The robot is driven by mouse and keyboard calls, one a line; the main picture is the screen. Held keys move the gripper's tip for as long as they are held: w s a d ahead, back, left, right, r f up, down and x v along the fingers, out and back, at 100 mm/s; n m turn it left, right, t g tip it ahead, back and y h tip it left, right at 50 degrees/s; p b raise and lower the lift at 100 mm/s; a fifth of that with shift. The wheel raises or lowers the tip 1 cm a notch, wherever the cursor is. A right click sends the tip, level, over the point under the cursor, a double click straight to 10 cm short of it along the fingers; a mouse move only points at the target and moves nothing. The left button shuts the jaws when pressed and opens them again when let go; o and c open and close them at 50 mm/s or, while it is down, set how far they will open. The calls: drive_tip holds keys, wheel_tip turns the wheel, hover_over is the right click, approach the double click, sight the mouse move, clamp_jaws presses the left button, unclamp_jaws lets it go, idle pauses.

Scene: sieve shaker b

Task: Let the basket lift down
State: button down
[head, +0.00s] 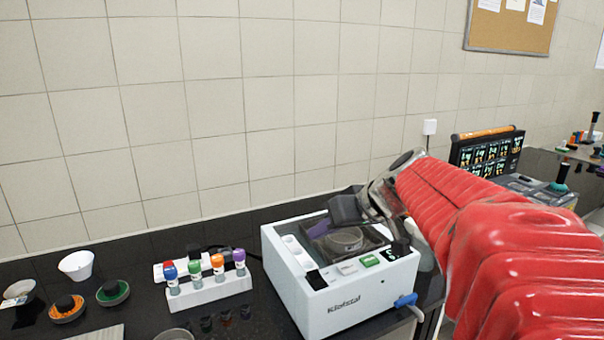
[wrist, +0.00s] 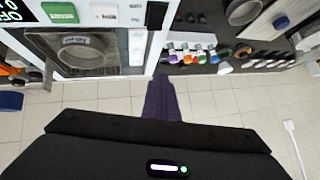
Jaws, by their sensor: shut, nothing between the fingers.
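The white machine (head: 340,305) marked "Kielstal" stands on the dark counter. A round grey basket (head: 347,239) sits in its dark recess, and it also shows in the wrist view (wrist: 84,52). A black block (head: 317,279) stands at the near left corner of the machine's top, seen too at the top of the wrist view (wrist: 157,14); I cannot tell whether it works the lift. My gripper (head: 318,229) has purple fingers, shut and empty, above the machine's far left part. In the wrist view the fingers (wrist: 161,82) point toward the machine's edge, apart from the block.
A green button (head: 369,261) and a small display (head: 396,251) are on the machine's panel. A rack (head: 210,288) of capped vials stands to the left. The tiled wall is close behind.

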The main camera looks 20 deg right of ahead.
drive_tip(key=w+d+r+t+h, duration=0.1)
drive_tip(key=d+r+t, duration=0.2)
drive_tip(key=d, duration=1.2)
drive_tip(key=w+d+r+t+h, duration=0.1)
drive_tip(key=d+r, duration=0.4)
drive_tip(key=d, duration=1.1)
drive_tip(key=shift+w+t+h, duration=0.4)
drive_tip(key=shift+w+t, duration=0.25)
drive_tip(key=shift+t, duration=0.55)
drive_tip(key=w+f, duration=0.6)
drive_tip(key=w, duration=0.3)
drive_tip(key=shift+w+f, duration=0.25)
drive_tip(key=shift+w, duration=0.15)
